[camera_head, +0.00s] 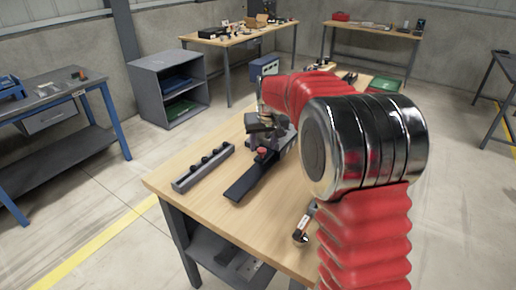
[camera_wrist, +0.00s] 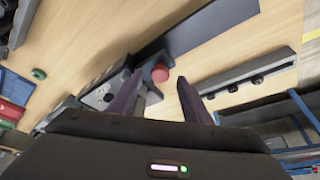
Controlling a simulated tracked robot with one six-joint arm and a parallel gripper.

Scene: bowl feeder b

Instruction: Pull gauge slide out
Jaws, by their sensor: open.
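A red knob (camera_wrist: 160,73) sits at the near end of a long dark flat bar (camera_wrist: 212,27), by a grey metal fixture (camera_wrist: 103,92); which part is the gauge slide is not certain. In the head view the red knob (camera_head: 262,153) and the dark bar (camera_head: 252,181) lie on the wooden bench, the bar reaching towards the front edge. My gripper (camera_wrist: 160,79) is open, with its two fingers on either side of the red knob as seen from the wrist. Whether they touch it, I cannot tell. In the head view the fingertips are hard to make out.
A grey rail with several black knobs (camera_head: 204,168) lies left of the bar. A small tool with an orange part (camera_head: 304,224) lies near the bench's right front. A blue box (camera_head: 265,66) and green tray (camera_head: 384,85) are at the back. Bare wood (camera_head: 165,180) shows at front left.

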